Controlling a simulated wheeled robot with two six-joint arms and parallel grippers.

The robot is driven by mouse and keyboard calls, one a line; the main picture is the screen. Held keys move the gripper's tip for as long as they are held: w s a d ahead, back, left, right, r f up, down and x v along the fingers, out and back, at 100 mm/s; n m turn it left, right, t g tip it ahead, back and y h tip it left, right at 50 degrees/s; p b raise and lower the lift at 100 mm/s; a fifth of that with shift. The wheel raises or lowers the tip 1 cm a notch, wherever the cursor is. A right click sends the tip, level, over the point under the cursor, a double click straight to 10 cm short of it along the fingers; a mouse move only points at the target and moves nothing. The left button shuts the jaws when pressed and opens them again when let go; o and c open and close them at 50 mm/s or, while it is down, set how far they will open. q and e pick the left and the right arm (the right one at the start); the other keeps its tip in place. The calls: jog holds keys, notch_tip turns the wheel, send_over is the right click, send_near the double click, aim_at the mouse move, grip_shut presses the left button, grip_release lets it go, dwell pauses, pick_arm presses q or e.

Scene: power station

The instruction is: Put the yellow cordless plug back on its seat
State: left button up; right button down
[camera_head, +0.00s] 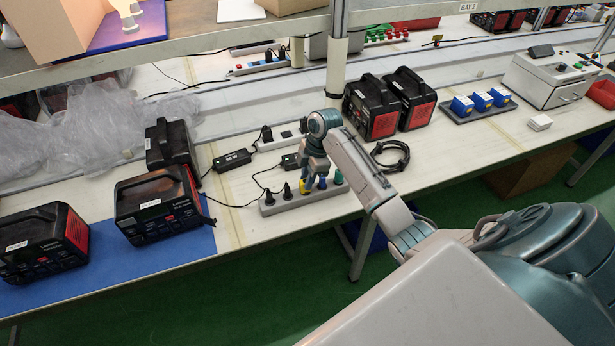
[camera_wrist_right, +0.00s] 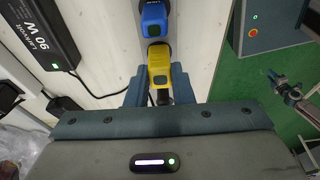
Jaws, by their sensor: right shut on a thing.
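The yellow plug (camera_wrist_right: 158,70) sits between the two fingers of my right gripper (camera_wrist_right: 158,84) in the right wrist view. The gripper is shut on it. In the head view, the right gripper (camera_head: 311,182) reaches down over a grey socket strip (camera_head: 273,210). The yellow plug (camera_head: 304,187) shows there partly behind the fingers, in line with the strip's other plugs. A blue plug (camera_wrist_right: 153,18) is just beyond it in the wrist view. I cannot tell whether the yellow plug touches the strip or is fully seated. My left gripper is not in view.
Black plugs (camera_head: 287,191) stand on the strip to the left, and a green plug (camera_head: 338,177) to the right. A black adapter (camera_head: 231,160) with cables lies behind. Black-and-red power units (camera_head: 158,204) stand left on a blue mat. The bench's front edge is close.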

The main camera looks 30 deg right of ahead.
jog(key=c, duration=1.2)
grip_release()
